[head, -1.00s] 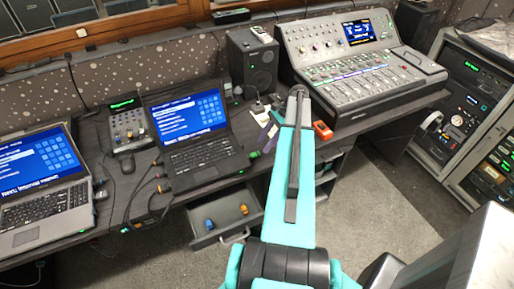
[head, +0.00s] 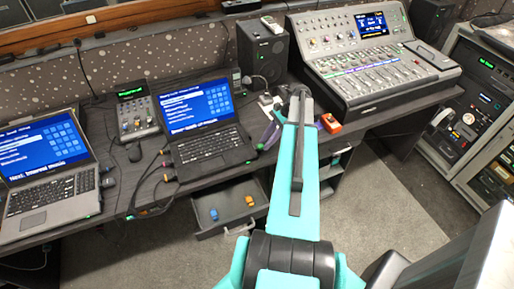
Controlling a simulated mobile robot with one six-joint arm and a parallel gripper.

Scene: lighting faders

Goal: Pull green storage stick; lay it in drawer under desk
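A small green stick (head: 259,147) sits at the right edge of the middle laptop (head: 207,145), apparently plugged into its side. The drawer (head: 232,208) under the desk is pulled open below that laptop. A blue piece (head: 214,214) and an orange piece (head: 249,200) lie in it. My gripper (head: 301,92) is at the far end of my teal arm, over the desk to the right of the green stick and apart from it in the picture. Its fingers are small and seen from behind, so their opening is unclear.
A red-orange box (head: 330,123), a speaker (head: 263,52) and a large mixing console (head: 375,65) stand on the desk near my gripper. A second laptop (head: 45,170) and a small mixer (head: 136,112) are at left. Cables run along the front edge. Carpet (head: 385,210) is clear at right.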

